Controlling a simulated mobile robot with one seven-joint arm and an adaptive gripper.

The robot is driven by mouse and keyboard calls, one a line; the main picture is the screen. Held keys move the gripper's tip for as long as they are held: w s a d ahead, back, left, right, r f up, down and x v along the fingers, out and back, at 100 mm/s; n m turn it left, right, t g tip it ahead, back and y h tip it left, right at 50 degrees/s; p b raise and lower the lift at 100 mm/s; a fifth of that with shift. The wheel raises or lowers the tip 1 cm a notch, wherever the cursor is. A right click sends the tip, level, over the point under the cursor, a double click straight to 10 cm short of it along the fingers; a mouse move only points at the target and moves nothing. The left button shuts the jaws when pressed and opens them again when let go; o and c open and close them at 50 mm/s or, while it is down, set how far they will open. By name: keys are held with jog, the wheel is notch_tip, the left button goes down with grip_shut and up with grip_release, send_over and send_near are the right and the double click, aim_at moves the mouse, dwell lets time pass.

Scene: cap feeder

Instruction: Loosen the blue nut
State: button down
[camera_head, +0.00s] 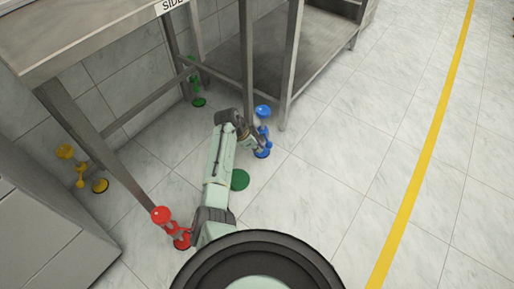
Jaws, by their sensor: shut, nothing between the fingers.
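The blue fittings (263,111) stand at the foot of a steel table leg, near the middle of the head view. They show a round blue top, a narrower blue middle part and a blue disc (262,153) on the floor. I cannot tell for sure which part is the nut. My gripper (257,133) is just left of the blue fittings, at about the height of their middle part. It looks shut and empty. It is small in the picture and partly hides their left side, so I cannot tell whether it touches them.
Red (162,214), yellow (66,151) and green (198,101) fittings stand at other table legs. A green disc (240,180) lies beside my arm. The steel table (100,38) overhangs at upper left. Tiled floor is clear toward the yellow line (420,170).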

jog(key=shift+d+r+n+p, duration=0.1)
jog(key=shift+d+n+p, duration=0.15)
jog(key=shift+n+p, duration=0.1)
jog(key=shift+s+d+t+p, duration=0.1)
jog(key=shift+d+t+p, duration=0.15)
jog(key=shift+t+p, duration=0.05)
jog(key=w+d+n+t+y+p, duration=0.3)
jog(key=w+d+n+p, duration=0.2)
jog(key=d+n, duration=0.4)
jog(key=shift+d+n+y, duration=0.3)
jog(key=shift+n+y, duration=0.1)
jog(key=shift+n, duration=0.45)
jog(key=shift+s, duration=0.1)
dwell(0.3)
